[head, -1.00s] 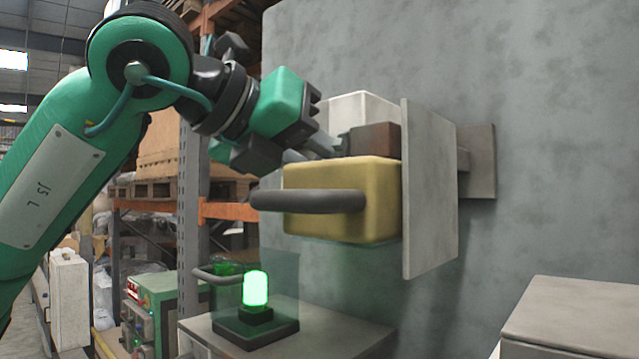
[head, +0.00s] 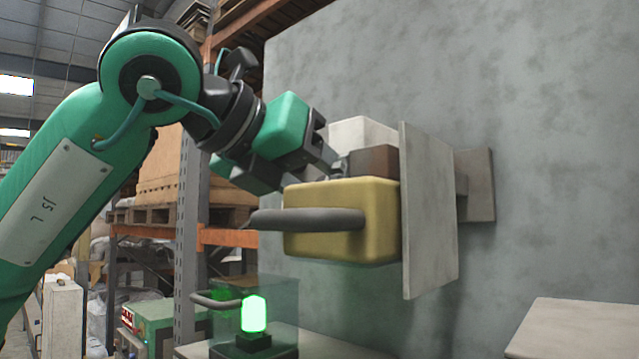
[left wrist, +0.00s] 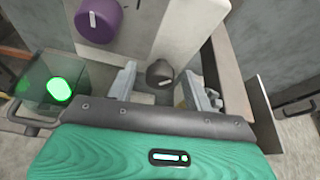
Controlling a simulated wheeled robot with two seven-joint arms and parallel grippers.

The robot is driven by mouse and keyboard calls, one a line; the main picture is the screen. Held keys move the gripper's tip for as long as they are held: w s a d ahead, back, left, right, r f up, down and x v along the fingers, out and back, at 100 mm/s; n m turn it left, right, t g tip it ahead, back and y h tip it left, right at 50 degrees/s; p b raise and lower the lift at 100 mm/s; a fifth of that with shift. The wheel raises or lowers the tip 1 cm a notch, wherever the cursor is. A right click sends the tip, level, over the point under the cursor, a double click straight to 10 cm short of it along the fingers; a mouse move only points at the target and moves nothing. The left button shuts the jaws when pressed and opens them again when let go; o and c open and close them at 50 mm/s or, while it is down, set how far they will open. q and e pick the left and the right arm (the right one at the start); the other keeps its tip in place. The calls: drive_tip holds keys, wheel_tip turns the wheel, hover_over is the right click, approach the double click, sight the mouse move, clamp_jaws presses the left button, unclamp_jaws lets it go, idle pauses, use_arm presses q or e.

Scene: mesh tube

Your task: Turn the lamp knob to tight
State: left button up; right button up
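A dark round knob (left wrist: 159,73) with a pale pointer mark sits between the fingers of my left gripper (left wrist: 160,88) in the left wrist view. The fingers stand apart on either side, with gaps to the knob, so the gripper is open. A larger purple knob (left wrist: 97,20) with a white mark is on the pale box, farther to the left. In the head view my left gripper (head: 335,168) is at the block assembly, its fingertips partly hidden behind the yellow block (head: 335,200). The lamp (head: 254,314) glows green inside a clear box; it also shows in the left wrist view (left wrist: 59,89). Which knob belongs to the lamp is not shown.
The yellow block carries a dark bar handle (head: 305,219). A flat grey panel (head: 428,200) stands just right of the blocks, before a grey wall (head: 540,120). A pale ledge (head: 580,325) is at lower right. The clear lamp box has a handle (head: 215,302).

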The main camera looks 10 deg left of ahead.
use_arm(q)
drive_tip(key=b+v, duration=0.5)
drive_tip(key=v, duration=0.8)
drive_tip(key=shift+s+a+r, duration=0.2)
drive_tip(key=shift+s, duration=0.1)
